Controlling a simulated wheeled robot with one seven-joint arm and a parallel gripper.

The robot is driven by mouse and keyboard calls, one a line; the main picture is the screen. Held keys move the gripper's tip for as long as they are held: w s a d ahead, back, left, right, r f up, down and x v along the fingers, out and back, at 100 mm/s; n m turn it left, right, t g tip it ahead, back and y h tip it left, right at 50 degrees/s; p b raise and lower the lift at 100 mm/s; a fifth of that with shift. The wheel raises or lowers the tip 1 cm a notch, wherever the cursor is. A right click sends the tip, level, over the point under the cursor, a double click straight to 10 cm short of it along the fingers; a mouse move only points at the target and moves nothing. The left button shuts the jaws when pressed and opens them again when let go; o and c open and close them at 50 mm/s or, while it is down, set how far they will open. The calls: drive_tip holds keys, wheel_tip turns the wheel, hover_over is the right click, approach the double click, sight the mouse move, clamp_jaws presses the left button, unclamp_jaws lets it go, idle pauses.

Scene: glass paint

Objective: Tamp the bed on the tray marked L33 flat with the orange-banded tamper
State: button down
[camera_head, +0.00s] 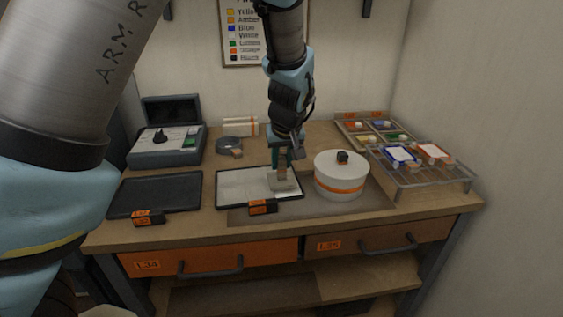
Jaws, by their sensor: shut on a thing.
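My gripper (284,151) points down above the right part of the middle tray, shut on the handle of the tamper (283,181). The tamper's pale, flat block is down at the pale bed (240,187); I cannot tell whether it touches. The bed fills the dark-rimmed middle tray (224,208). An orange label (262,207) is at this tray's front edge, too small to read surely. The tamper's handle looks brownish-orange; a clear orange band is hard to make out. The bed's surface under the tamper is hidden.
A white round pot with an orange band (341,178) stands close right of the tamper. An empty-looking dark tray (155,195) lies left. A wire rack with framed panels (430,177) is at right. A grey case (165,146) and a tape roll (229,143) stand behind.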

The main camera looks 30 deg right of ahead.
drive_tip(key=shift+w+a+b, duration=0.1)
drive_tip(key=shift+w+a, duration=0.3)
drive_tip(key=shift+a, duration=0.55)
drive_tip(key=shift+w+a+b, duration=0.1)
drive_tip(key=shift+w+a, duration=0.25)
drive_tip(key=shift+a, duration=0.6)
drive_tip(key=shift+w+a+b, duration=0.1)
drive_tip(key=shift+w+a, duration=0.3)
drive_tip(key=shift+a, duration=0.55)
drive_tip(key=shift+f+b, duration=0.5)
drive_tip(key=shift+f, duration=0.3)
drive_tip(key=shift+f, duration=0.3)
drive_tip(key=shift+r+p, duration=0.95)
drive_tip(key=shift+r, duration=0.2)
